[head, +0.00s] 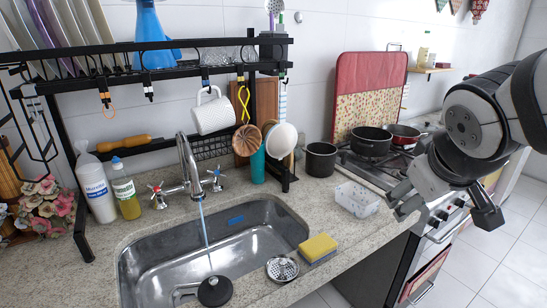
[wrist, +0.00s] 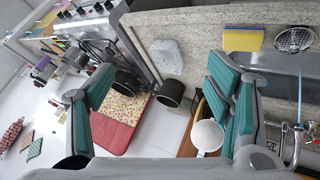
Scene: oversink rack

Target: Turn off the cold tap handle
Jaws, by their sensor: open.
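The faucet (head: 186,165) stands behind the sink (head: 265,225), and a thin blue stream (head: 204,225) runs from its spout into the basin. The cold tap handle (head: 215,176), with a blue mark, is to the right of the spout; the red-marked hot handle (head: 157,190) is to the left. My gripper (head: 442,208) is open and empty, well to the right of the faucet, above the counter edge by the stove. Its fingers (wrist: 150,88) hold nothing.
A black rack (head: 130,46) with a hanging white mug (head: 212,113) and utensils overhangs the faucet. Pots stand at right.

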